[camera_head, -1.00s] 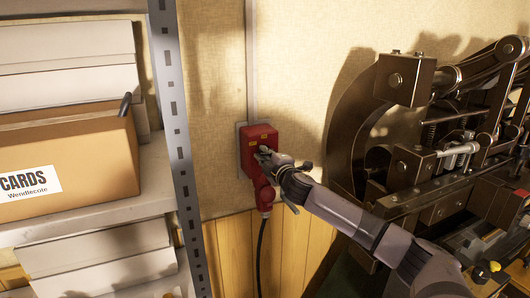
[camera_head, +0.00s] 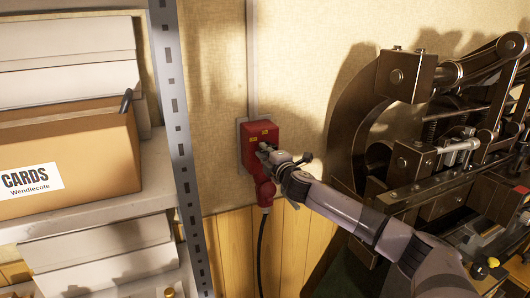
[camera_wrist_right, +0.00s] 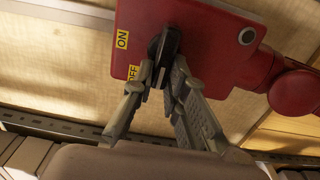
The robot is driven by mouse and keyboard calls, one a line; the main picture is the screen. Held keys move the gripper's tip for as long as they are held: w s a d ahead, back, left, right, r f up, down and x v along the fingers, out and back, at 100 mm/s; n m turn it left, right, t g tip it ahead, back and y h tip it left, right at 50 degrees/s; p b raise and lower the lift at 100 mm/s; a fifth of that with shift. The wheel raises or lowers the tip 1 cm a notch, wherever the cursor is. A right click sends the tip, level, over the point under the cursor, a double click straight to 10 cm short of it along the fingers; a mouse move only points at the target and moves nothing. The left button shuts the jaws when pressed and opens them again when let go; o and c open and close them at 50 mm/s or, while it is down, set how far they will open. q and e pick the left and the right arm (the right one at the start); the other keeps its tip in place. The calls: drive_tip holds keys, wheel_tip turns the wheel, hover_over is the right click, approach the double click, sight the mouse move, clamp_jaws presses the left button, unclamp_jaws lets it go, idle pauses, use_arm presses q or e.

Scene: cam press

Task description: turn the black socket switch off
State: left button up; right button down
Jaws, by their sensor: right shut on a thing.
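A red socket box (camera_head: 262,133) is fixed to the wall, left of the machine. In the right wrist view its red face (camera_wrist_right: 200,22) carries yellow ON and OFF labels. The black switch (camera_wrist_right: 166,40) sits beside these labels and is partly covered by my fingers. My right gripper (camera_head: 264,153) reaches the front of the box. In the right wrist view its fingertips (camera_wrist_right: 160,73) are shut on the black switch, one on each side. The exact angle of the switch is hard to tell. My left gripper is not in view.
A red plug (camera_head: 264,193) with a black cable hangs under the box. A metal shelf (camera_head: 180,130) with a cardboard card box (camera_head: 95,150) stands at the left. A large dark press (camera_head: 405,80) stands close at the right. Bare wall lies above the box.

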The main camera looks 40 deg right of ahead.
drive_tip(key=c, duration=1.6)
unclamp_jaws()
drive_tip(key=shift+s+f, duration=0.1)
drive_tip(key=v, duration=1.2)
